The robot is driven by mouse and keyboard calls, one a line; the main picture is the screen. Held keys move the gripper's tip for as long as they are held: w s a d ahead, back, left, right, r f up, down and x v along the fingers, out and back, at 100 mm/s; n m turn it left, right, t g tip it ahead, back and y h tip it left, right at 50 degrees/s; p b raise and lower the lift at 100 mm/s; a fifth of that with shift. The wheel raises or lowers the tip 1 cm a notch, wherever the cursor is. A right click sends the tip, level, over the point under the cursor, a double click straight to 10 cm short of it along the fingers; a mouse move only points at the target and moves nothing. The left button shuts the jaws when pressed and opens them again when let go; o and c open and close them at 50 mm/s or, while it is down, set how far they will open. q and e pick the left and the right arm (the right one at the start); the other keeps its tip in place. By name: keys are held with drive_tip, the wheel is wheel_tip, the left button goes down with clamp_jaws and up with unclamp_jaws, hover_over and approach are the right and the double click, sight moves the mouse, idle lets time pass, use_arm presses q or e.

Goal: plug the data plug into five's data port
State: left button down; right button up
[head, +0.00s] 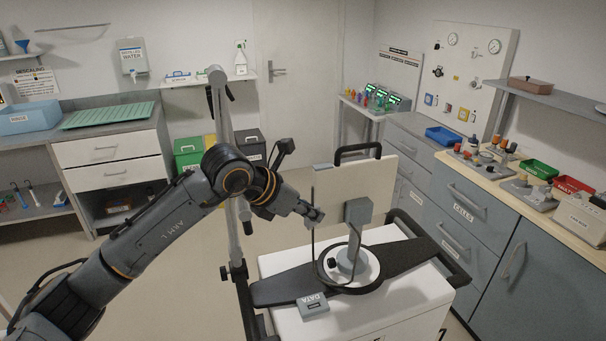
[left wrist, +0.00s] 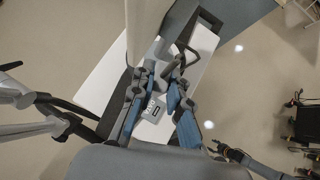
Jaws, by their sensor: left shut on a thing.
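My left gripper (head: 313,214) is beside the left edge of the pale upright panel (head: 375,185) above the cart. It is shut on a small grey piece that looks like the data plug; the fingers hide most of it. In the left wrist view my left gripper (left wrist: 163,72) has its blue-padded fingers pointing up the picture. A grey box marked DATA (head: 313,305) lies on the cart's white top, below the gripper and apart from it. It also shows between the fingers in the left wrist view (left wrist: 153,108), with a dark slot. No mark for five is readable.
The cart (head: 400,295) carries a black round base with a grey post (head: 350,255) and a thin dark cable. A grey pole (head: 226,150) stands left of it. A cabinet row (head: 480,220) runs along the right. Open floor lies to the left.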

use_arm(q)
drive_tip(key=s+f+m+g+h, duration=0.25)
drive_tip(key=s+f+m, duration=0.2)
drive_tip(key=f, duration=0.75)
drive_tip(key=b, duration=0.4)
approach(327, 302)
drive_tip(key=shift+w+d+f+n+y, duration=0.1)
drive_tip(key=shift+w+d, duration=0.15)
drive_tip(key=shift+d, duration=0.35)
drive_tip(key=shift+w+d+f+n+y, duration=0.1)
drive_tip(key=shift+w+d+n+y, duration=0.1)
drive_tip(key=shift+d, duration=0.4)
drive_tip(key=shift+w+d+f+n+y, duration=0.1)
drive_tip(key=shift+w+d, duration=0.15)
drive_tip(key=shift+d, duration=0.3)
drive_tip(key=shift+r, duration=0.25)
drive_tip(key=shift+f, duration=0.2)
drive_tip(key=shift+b, duration=0.5)
drive_tip(key=shift+f+b, duration=0.8)
drive_tip(key=shift+f, duration=0.15)
